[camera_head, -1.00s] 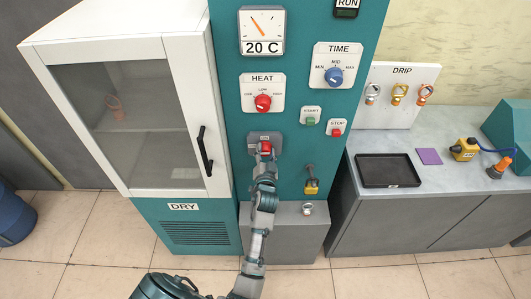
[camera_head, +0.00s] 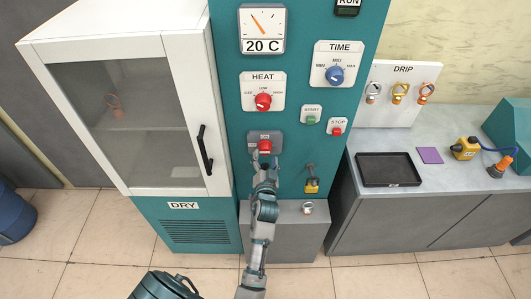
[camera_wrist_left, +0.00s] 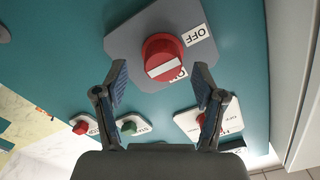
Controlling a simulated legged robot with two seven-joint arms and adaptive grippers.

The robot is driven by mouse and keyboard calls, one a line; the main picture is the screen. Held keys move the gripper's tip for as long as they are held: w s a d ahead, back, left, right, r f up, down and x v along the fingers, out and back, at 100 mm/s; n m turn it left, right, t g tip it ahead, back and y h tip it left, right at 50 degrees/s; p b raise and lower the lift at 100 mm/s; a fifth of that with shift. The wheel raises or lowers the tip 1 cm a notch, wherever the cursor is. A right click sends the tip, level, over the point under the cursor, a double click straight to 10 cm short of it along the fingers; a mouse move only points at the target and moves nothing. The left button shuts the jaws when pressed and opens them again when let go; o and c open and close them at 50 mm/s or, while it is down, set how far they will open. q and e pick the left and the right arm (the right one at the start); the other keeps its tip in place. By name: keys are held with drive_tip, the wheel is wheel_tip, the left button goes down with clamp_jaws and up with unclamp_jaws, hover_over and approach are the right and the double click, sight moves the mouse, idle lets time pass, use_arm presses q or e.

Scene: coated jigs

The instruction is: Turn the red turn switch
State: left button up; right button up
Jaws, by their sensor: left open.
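The red turn switch (camera_head: 265,147) is a round knob on a grey plate (camera_head: 278,136) on the teal cabinet front, below the HEAT dial. In the left wrist view the switch (camera_wrist_left: 162,48) has a white stripe on its face, with OFF and a partly hidden ON label beside it. I cannot tell clearly which label the stripe marks. My left gripper (camera_head: 265,165) is just below and in front of the switch. In the wrist view its two fingers (camera_wrist_left: 161,70) are spread apart, empty, with the knob beyond them. My right gripper is not in view.
A red HEAT knob (camera_head: 263,102), blue TIME knob (camera_head: 336,74), green START button (camera_head: 310,119) and red STOP button (camera_head: 337,130) are nearby. A yellow padlock (camera_head: 311,186) hangs at lower right. A glass-door cabinet (camera_head: 130,110) stands left, a bench with a black tray (camera_head: 389,184) right.

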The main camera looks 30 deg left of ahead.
use_arm(q)
drive_tip(key=v, duration=0.4)
drive_tip(key=shift+d, duration=0.1)
